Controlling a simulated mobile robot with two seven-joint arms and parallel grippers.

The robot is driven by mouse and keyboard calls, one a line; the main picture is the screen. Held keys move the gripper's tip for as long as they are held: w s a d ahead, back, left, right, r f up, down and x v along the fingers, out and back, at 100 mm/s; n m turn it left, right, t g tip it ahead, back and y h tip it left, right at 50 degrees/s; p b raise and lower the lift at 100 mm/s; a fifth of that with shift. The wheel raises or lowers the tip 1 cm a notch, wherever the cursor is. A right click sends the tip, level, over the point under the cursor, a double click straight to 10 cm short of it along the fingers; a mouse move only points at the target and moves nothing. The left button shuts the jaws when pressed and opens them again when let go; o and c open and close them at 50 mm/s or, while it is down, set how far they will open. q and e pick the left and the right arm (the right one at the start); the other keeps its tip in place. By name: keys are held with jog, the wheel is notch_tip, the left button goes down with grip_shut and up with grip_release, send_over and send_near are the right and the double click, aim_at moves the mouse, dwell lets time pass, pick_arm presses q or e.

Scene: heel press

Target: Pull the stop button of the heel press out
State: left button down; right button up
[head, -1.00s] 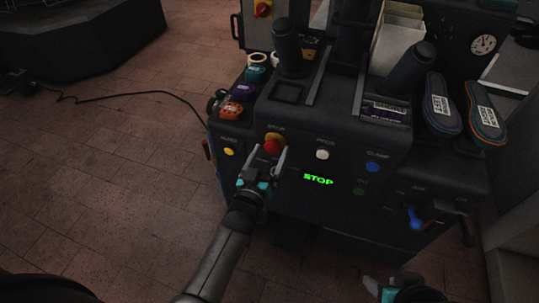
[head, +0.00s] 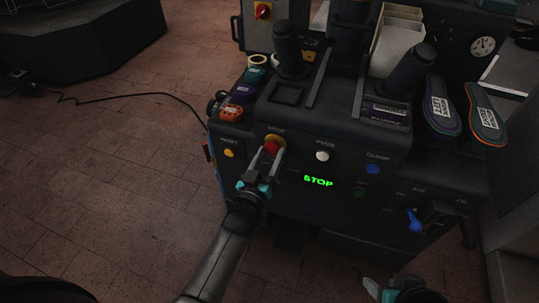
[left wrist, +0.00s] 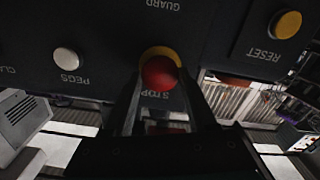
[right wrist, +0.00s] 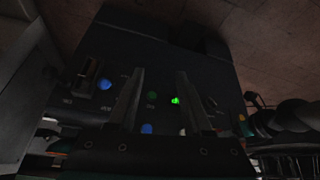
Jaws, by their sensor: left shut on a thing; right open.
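The red stop button (head: 272,142) with its yellow collar sits on the front panel of the heel press (head: 300,120), at the panel's upper left. My left gripper (head: 267,156) is at the button, its fingers pointing at the panel. In the left wrist view the red button (left wrist: 159,74) lies between the two fingers, which are shut on it. The yellow collar (left wrist: 160,52) shows behind it. A green display (head: 318,181) on the panel reads STOP. My right gripper (head: 389,290) is low, in front of the press; the right wrist view shows its fingers (right wrist: 160,98) apart and empty.
Nearby on the panel are a yellow reset button (head: 229,153), a white pegs button (head: 322,156) and a blue clamp button (head: 373,169). A blue-handled lever (head: 415,221) is at the lower right. Insoles stand at the right. Open floor (head: 110,190) lies to the left.

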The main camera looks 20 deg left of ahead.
pick_arm(q)
jog(key=shift+s, duration=0.15)
pick_arm(e)
jog(key=shift+r, duration=0.1)
pick_arm(q)
jog(key=shift+s+p, duration=0.45)
jog(key=shift+p, duration=0.15)
jog(key=shift+f, duration=0.1)
pick_arm(e)
jog(key=shift+s+d+f+g, duration=0.1)
jog(key=shift+d+f+g, duration=0.1)
jog(key=shift+f, duration=0.25)
jog(key=shift+s+d+f+g, duration=0.1)
jog(key=shift+f+g, duration=0.1)
jog(key=shift+f, duration=0.2)
pick_arm(q)
jog(key=shift+c, duration=1)
grip_release()
jog(key=shift+s, duration=0.2)
pick_arm(e)
jog(key=shift+r, duration=0.1)
